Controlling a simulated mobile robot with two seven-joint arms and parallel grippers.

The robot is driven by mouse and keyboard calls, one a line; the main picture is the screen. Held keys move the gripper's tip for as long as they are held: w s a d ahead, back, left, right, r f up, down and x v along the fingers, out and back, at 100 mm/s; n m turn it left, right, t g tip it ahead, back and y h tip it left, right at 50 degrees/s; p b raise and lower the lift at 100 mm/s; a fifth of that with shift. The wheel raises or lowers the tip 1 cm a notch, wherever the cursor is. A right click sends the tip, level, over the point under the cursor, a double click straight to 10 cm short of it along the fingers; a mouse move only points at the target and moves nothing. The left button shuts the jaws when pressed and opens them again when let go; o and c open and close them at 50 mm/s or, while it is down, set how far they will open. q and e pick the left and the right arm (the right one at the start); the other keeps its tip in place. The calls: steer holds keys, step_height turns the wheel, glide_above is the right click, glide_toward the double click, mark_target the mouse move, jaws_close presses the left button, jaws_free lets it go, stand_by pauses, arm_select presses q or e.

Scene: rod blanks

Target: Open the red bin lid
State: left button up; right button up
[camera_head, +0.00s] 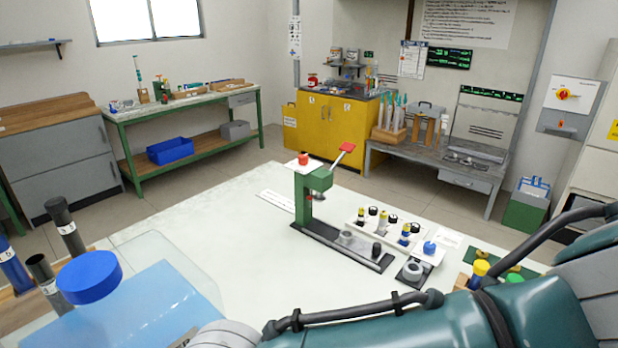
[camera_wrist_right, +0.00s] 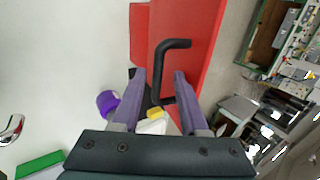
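The red bin lid (camera_wrist_right: 200,30) shows in the right wrist view as a flat red surface with a bent black bar handle (camera_wrist_right: 158,62). The head view does not show it. My right gripper (camera_wrist_right: 162,74) has its two purple fingers apart. The handle's lower part lies in the gap between the fingertips in the picture; I cannot tell whether the fingers touch it. My left gripper is in neither view.
A purple cylinder (camera_wrist_right: 107,102) and a yellow piece (camera_wrist_right: 160,113) show near the right fingers. In the head view, a white table (camera_head: 240,235) holds a green press (camera_head: 312,190), and dark rods (camera_head: 65,228) stand at left. My teal arm crosses the lower right.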

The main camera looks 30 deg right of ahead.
steer(key=shift+w, duration=0.1)
steer(key=b+v, duration=0.1)
steer(key=v, duration=0.9)
